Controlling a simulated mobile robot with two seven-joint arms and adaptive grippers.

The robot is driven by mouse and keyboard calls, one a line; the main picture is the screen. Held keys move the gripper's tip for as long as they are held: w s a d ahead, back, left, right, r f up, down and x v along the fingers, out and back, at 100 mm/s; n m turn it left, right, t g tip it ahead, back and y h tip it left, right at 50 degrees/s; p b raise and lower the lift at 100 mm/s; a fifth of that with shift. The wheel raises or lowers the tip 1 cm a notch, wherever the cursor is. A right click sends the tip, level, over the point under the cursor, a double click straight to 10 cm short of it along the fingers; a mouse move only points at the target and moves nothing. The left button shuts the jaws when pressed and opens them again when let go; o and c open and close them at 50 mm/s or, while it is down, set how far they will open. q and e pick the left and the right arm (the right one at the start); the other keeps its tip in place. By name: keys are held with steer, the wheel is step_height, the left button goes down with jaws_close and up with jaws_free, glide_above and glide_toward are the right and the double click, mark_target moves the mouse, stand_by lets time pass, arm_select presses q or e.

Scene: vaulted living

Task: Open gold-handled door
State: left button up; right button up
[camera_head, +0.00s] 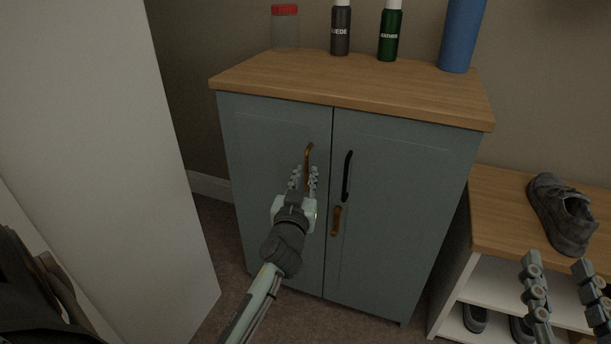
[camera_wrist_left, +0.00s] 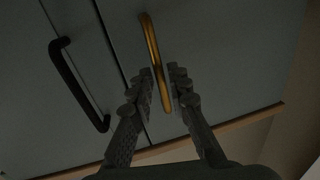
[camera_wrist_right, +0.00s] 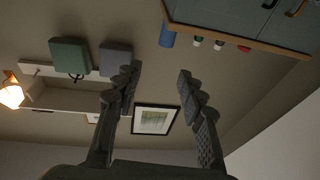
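The gold handle (camera_head: 308,153) is upright on the left door (camera_head: 265,150) of a blue-grey cabinet, beside the centre seam. The door is shut. My left gripper (camera_head: 304,178) is at this handle, its fingers part way apart. In the left wrist view the gold handle (camera_wrist_left: 152,42) runs between the two fingertips (camera_wrist_left: 164,75); firm contact on both sides cannot be made out. A black handle (camera_head: 347,176) is on the right door (camera_head: 400,190). My right gripper (camera_head: 560,275) is open and empty, away from the cabinet at the lower right.
A short gold-brown piece (camera_head: 336,220) shows below the black handle. Bottles, including a blue one (camera_head: 462,35), and a red-lidded jar (camera_head: 285,28) stand on the cabinet top. A shoe bench (camera_head: 500,215) with a grey shoe (camera_head: 562,212) is right. A white panel (camera_head: 110,150) stands left.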

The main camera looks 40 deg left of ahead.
arm_select(q)
jaws_close()
